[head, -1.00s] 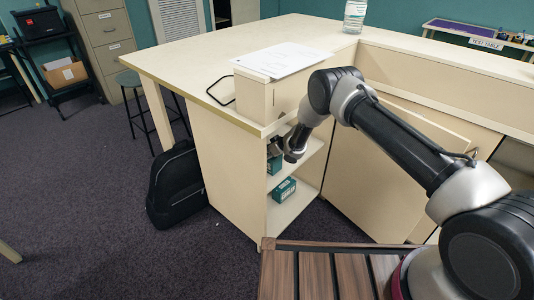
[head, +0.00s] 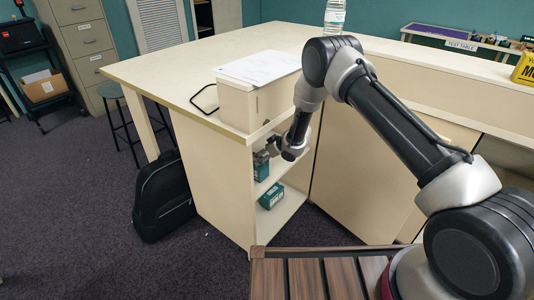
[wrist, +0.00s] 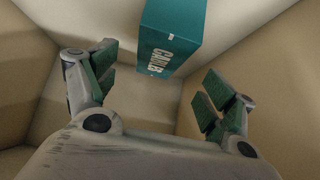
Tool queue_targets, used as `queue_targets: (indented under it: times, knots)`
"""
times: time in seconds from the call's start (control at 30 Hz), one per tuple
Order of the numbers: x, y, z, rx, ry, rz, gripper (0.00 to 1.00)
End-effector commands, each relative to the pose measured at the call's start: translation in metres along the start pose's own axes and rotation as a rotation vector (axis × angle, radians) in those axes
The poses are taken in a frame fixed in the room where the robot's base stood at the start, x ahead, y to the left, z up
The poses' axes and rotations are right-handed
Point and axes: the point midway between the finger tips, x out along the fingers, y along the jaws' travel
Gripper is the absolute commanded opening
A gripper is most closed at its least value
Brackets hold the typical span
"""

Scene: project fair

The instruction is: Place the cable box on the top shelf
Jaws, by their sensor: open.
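A teal box with white lettering (wrist: 172,38) shows at the top of the wrist view; its lettering looks like the start of "CABLE" but is not clear. My gripper (wrist: 168,82) is open, with its fingers spread to the left and right and the box ahead, between their lines. No finger visibly touches it. In the head view my gripper (head: 266,154) is at the open shelf unit's upper compartment, beside a teal box (head: 261,172) that it partly hides. A second teal box (head: 271,196) sits on the lower shelf (head: 285,212).
The shelf unit's side panel (head: 212,180) and the counter top (head: 190,65) enclose the shelves closely. A black backpack (head: 163,195) leans by the unit. A bottle (head: 334,16) stands at the back.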

Motion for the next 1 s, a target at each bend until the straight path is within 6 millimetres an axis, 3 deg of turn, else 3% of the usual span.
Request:
queue_targets:
  times: [0.1,0.23,0.77,0.87,1.0]
  knots:
    - [-0.020,0.001,0.000,0.001,-0.001,0.001,0.84]
    - [-0.031,0.000,0.000,0.000,0.000,0.000,0.84]
    - [-0.034,0.001,0.004,-0.010,-0.014,0.003,0.84]
    - [-0.035,0.007,0.023,-0.019,-0.093,0.030,0.84]
    - [-0.050,0.011,0.084,0.013,-0.282,0.075,0.84]
